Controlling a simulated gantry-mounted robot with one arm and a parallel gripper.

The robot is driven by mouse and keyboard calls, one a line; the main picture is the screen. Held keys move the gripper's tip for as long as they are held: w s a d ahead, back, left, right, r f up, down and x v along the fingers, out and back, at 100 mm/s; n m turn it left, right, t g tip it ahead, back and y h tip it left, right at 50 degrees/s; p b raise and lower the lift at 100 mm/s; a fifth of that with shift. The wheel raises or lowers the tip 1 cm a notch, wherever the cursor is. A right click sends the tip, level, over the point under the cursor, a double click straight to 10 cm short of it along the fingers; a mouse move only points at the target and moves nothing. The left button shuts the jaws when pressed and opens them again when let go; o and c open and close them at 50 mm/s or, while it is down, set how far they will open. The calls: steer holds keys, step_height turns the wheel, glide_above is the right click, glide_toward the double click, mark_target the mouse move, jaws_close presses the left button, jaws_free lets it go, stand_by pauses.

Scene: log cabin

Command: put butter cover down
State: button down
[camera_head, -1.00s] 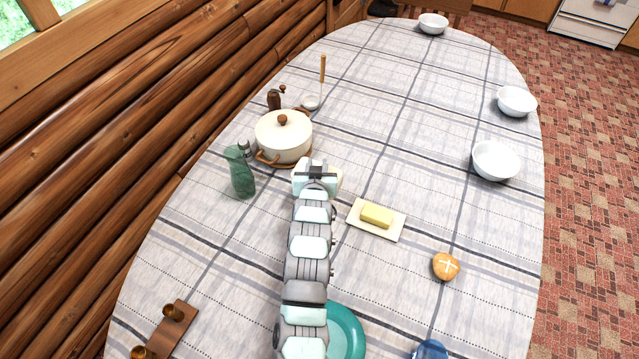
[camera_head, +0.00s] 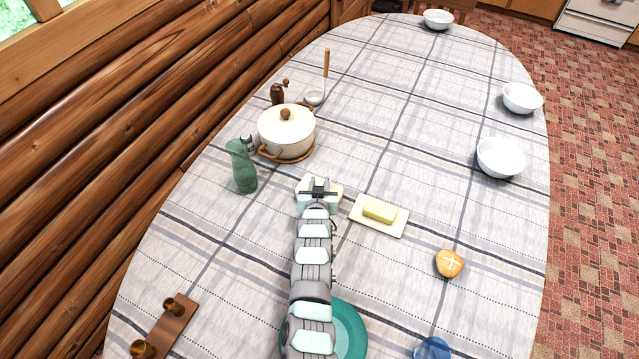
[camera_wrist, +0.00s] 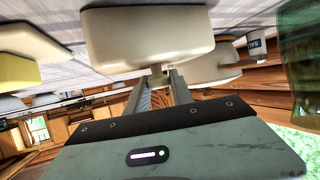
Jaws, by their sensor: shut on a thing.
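The cream butter cover (camera_wrist: 148,45) fills the top middle of the wrist view, its knob between my fingers. My gripper (camera_wrist: 163,78) is shut on that knob. In the head view the cover (camera_head: 334,190) shows only partly behind my gripper (camera_head: 319,188), at the tablecloth or very close to it; I cannot tell whether it touches. The yellow butter (camera_head: 380,211) lies uncovered on its cream dish (camera_head: 397,229), just right of my gripper. The butter also shows at the left edge of the wrist view (camera_wrist: 16,70).
A lidded pot (camera_head: 287,135) stands beyond my gripper, and a green pitcher (camera_head: 243,168) stands to the left. A bread roll (camera_head: 449,264) lies to the right. A teal plate (camera_head: 352,335) is partly under my arm. Bowls (camera_head: 500,158) stand along the right side.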

steer(key=shift+f, duration=0.15)
steer(key=c, duration=1.1)
jaws_free()
